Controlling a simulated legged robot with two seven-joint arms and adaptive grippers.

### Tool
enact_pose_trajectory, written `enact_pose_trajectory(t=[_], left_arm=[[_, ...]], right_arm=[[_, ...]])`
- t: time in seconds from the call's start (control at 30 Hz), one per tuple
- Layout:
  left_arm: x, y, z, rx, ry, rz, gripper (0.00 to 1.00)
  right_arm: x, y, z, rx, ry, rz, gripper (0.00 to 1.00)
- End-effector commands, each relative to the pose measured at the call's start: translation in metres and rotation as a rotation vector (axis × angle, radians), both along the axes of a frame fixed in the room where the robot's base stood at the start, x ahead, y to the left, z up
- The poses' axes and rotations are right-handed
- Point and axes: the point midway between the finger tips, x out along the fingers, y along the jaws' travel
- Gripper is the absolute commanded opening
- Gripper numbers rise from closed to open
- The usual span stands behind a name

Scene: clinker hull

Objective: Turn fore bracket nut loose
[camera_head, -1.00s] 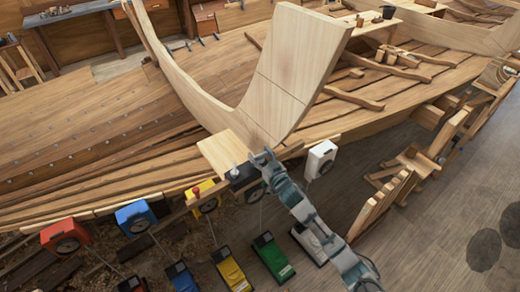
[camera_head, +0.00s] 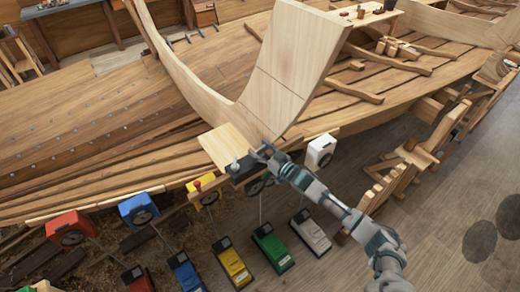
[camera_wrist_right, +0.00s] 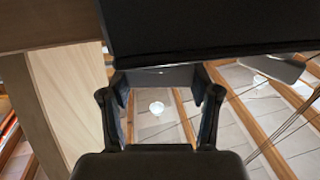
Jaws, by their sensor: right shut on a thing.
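My right gripper (camera_head: 262,152) is at the foot of the pale curved stem timber (camera_head: 289,65), beside a black box (camera_head: 243,168) with a grey knob (camera_head: 235,166). Its fingers are shut on a small part there, which I take to be the fore bracket nut; the fingers mostly hide it. In the right wrist view, the two fingers (camera_wrist_right: 160,105) stand either side of a dark crosspiece (camera_wrist_right: 160,77), below a large black shape (camera_wrist_right: 210,28). I cannot tell how far the nut is turned. My left gripper is not in view.
A pale board (camera_head: 228,147) lies left of the gripper. Red (camera_head: 71,226), blue (camera_head: 138,209), yellow (camera_head: 206,190) and white (camera_head: 320,149) boxes line the hull edge, with coloured units on the floor below. Wooden stands (camera_head: 410,160) are at right; grey floor lies open lower right.

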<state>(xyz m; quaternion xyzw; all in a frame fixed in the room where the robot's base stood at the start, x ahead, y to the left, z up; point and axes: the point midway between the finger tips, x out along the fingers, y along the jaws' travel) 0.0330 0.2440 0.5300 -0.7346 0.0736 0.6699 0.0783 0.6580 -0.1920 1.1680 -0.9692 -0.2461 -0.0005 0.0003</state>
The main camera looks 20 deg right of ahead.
Motion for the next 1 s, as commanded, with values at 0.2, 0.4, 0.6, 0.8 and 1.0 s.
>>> enact_pose_trajectory(t=[0.2, 0.4, 0.6, 0.8, 1.0], left_arm=[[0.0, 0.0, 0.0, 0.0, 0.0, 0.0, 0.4], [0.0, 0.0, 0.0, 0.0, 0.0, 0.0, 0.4], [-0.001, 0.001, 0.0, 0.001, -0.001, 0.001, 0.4], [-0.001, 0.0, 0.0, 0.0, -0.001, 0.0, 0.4], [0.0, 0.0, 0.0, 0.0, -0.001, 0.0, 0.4]], right_arm=[[0.0, -0.001, 0.0, -0.003, 0.001, -0.003, 0.88], [-0.001, 0.0, 0.001, -0.002, -0.001, -0.002, 0.88], [-0.014, -0.008, -0.001, -0.001, 0.003, -0.001, 0.88], [-0.052, -0.029, -0.003, -0.003, 0.004, -0.001, 0.88], [-0.086, -0.049, -0.004, -0.002, 0.004, -0.002, 0.88]])
